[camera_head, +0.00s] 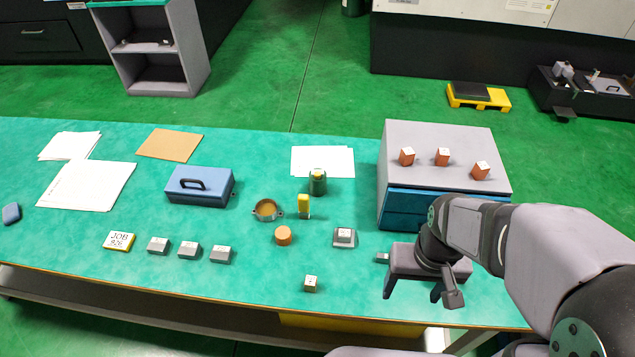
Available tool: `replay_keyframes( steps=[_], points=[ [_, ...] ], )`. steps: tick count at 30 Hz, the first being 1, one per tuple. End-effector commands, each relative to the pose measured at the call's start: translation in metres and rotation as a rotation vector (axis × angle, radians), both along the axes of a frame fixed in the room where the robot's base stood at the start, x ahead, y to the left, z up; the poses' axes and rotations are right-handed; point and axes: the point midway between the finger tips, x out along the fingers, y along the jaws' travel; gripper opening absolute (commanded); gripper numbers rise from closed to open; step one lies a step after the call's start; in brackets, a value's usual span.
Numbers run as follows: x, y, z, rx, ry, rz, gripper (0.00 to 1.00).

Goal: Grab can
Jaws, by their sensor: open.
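A small dark green can (318,184) with a yellowish top stands upright on the green table (70,250), in front of white paper sheets. A yellow block (304,204) stands close in front of it, slightly to the left. My gripper (413,293) is at the right of the table, in front of the grey cabinet. Its two fingers point down and are apart, with nothing visible between them. It is well to the right of the can and nearer the camera.
The grey cabinet (440,150) with blue drawers carries three orange blocks. A round metal ring-like part (267,209), an orange cylinder (283,236), a grey block (344,237) and a blue toolbox (200,187) stand around the can. A small beige block (311,284) sits near the front edge.

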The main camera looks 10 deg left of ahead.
Motion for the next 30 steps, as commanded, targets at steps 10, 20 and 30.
replay_keyframes(
  steps=[10, 20, 30],
  points=[
    [0.001, 0.0, 0.02, 0.0, -0.006, 0.0, 0.67],
    [0.03, -0.008, 0.042, -0.04, -0.075, 0.003, 0.67],
    [0.154, -0.018, 0.033, -0.135, -0.412, 0.051, 0.67]
  ],
)
